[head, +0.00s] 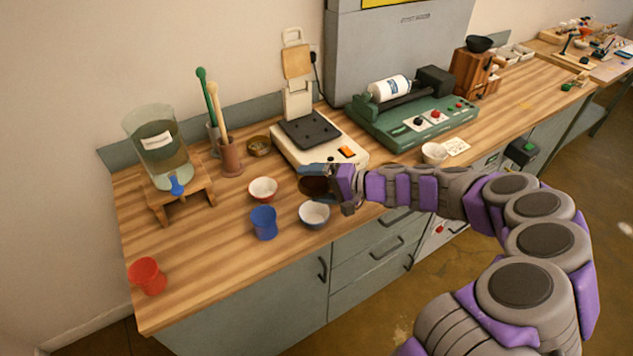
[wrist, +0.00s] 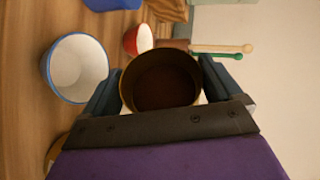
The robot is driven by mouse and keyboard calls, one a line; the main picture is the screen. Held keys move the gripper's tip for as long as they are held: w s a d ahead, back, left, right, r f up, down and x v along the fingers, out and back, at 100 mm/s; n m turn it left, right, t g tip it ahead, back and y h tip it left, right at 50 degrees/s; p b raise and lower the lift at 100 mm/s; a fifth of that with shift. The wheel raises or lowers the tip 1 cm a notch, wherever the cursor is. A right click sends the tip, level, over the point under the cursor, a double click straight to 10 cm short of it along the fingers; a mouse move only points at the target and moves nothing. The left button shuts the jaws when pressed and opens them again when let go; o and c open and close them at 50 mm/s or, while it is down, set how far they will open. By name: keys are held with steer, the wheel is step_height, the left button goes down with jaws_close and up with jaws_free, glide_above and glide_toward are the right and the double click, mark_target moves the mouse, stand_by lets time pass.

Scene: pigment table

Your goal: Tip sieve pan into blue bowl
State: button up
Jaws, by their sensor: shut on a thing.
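My gripper (head: 322,181) is shut on the sieve pan (head: 314,187), a round, dark brown pan. In the wrist view the pan (wrist: 163,84) sits between the two fingers of the gripper (wrist: 160,88), and I look into its dark inside; I cannot tell whether anything lies in it. The blue bowl (head: 314,212), white inside with a blue rim, stands on the wooden table near its front edge, just in front of the pan in the head view. In the wrist view the bowl (wrist: 80,70) is left of the pan, apart from it, and looks empty.
A red bowl (head: 262,188) and a blue cup (head: 264,222) stand left of the blue bowl. A white scale (head: 300,150) stands behind the gripper. A red cup (head: 146,275) is at the front left; the table (head: 205,245) between is clear.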

mark_target(305, 194)
steer(key=shift+s+f+n+t, duration=0.4)
steer(key=shift+f+n+t, duration=0.1)
steer(key=shift+f+n, duration=0.15)
steer(key=shift+s+d+f+n+t+y, duration=0.1)
steer(key=shift+s+f+n+t+y, duration=0.2)
steer(key=shift+n, duration=0.25)
steer(key=shift+s+f+n+t+y, duration=0.15)
steer(key=shift+f+n+t+y, duration=0.15)
steer(key=shift+f+n+y, duration=0.15)
steer(key=shift+s+r, duration=0.1)
stand_by(1.8)
